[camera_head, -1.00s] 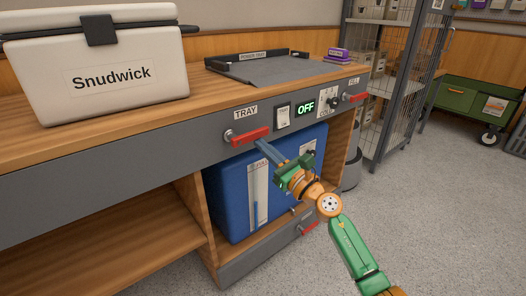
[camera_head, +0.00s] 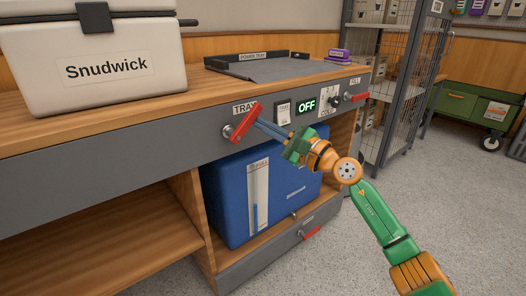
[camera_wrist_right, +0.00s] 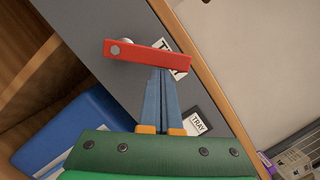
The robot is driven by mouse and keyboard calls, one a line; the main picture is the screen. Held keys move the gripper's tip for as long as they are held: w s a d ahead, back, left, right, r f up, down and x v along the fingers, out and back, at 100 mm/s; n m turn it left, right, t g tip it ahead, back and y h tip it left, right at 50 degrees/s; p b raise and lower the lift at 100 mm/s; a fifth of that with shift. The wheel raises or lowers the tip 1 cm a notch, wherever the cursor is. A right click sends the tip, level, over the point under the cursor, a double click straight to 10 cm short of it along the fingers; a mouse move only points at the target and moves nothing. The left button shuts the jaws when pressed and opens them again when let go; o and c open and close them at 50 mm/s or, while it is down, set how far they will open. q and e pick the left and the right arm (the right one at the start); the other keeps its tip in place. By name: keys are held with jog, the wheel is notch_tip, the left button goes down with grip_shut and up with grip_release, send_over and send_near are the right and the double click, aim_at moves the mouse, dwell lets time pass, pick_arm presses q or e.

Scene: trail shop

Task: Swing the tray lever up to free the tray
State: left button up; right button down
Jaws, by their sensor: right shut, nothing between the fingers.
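The red tray lever (camera_head: 244,124) is on the grey counter front, its pivot at its lower left, and it slants up to the right over part of the TRAY label. My right gripper (camera_head: 261,124) is shut and empty, its blue fingertips against or very close to the lever's lower right side. In the right wrist view the lever (camera_wrist_right: 148,60) lies across the tips of the shut fingers (camera_wrist_right: 160,75); exact contact is hidden behind it. The dark tray (camera_head: 260,70) lies flat on the counter top. My left gripper is not in view.
A white TRAY switch (camera_head: 283,114), a green OFF display (camera_head: 306,104) and a red FILL lever (camera_head: 356,97) are to the right on the panel. A blue tank (camera_head: 235,205) stands below. A white Snudwick cooler (camera_head: 105,75) stands on the counter's left.

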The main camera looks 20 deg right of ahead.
aim_at(254, 114)
jog(key=shift+s+a+r+n+g, duration=0.15)
jog(key=shift+r+n+g, duration=0.3)
jog(key=shift+n, duration=0.65)
jog(key=shift+a+r+n, duration=0.15)
jog(key=shift+r+n, duration=0.2)
jog(key=shift+n, duration=0.15)
jog(key=shift+a+r+n, duration=0.15)
jog(key=shift+r+n, duration=0.1)
jog(key=shift+n, duration=0.25)
jog(key=n, duration=0.1)
jog(key=a+r+n+g+p, duration=0.1)
jog(key=n, duration=0.1)
jog(key=shift+s+r, duration=0.1)
jog(key=shift+s, duration=0.15)
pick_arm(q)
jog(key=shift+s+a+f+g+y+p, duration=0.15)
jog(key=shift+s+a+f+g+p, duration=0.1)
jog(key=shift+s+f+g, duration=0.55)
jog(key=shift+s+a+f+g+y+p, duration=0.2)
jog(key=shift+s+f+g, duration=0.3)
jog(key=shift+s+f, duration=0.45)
pick_arm(e)
jog(key=shift+s+a+r+n, duration=0.2)
jog(key=shift+a+n, duration=0.3)
jog(key=shift+n, duration=0.5)
